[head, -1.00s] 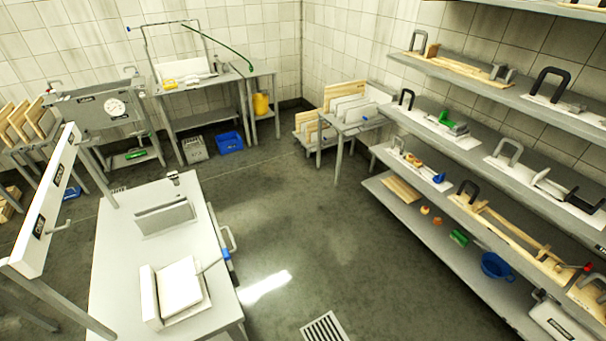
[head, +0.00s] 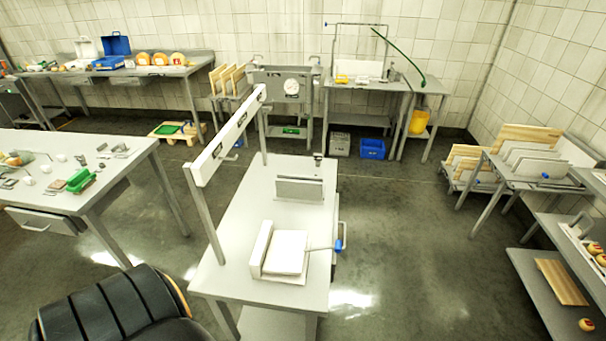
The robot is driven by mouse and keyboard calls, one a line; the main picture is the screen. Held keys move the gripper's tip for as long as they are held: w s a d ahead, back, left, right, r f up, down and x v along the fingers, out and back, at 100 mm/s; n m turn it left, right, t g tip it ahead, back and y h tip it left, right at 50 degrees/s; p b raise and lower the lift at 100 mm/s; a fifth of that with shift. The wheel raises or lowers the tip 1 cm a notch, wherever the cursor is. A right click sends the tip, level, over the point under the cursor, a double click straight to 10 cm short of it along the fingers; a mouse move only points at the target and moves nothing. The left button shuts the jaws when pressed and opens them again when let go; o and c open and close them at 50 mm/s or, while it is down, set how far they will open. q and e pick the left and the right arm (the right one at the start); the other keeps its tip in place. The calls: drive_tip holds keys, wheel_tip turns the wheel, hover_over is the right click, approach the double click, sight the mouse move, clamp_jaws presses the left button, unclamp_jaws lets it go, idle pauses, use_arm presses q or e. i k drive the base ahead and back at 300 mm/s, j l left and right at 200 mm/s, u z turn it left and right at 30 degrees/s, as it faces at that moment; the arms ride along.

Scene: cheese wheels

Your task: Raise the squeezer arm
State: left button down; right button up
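A white work table (head: 239,276) stands in the middle of the head view. On its near part is a white block device with a flat plate (head: 287,251). A thin lever with a blue end (head: 339,246) sticks out from it to the right, roughly level, past the table's edge. It may be the squeezer arm; I cannot tell for certain. A grey upright plate unit (head: 299,189) stands behind it on the same table. Neither of my grippers is in view.
A white beam on posts (head: 226,137) runs along the table's left side. A bench with small tools (head: 108,186) is at left. A black ribbed shape at lower left is unclear. Shelves stand at right. Floor (head: 410,250) right of the table is clear.

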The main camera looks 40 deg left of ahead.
sight(287, 251)
drive_tip(key=u, duration=1.35)
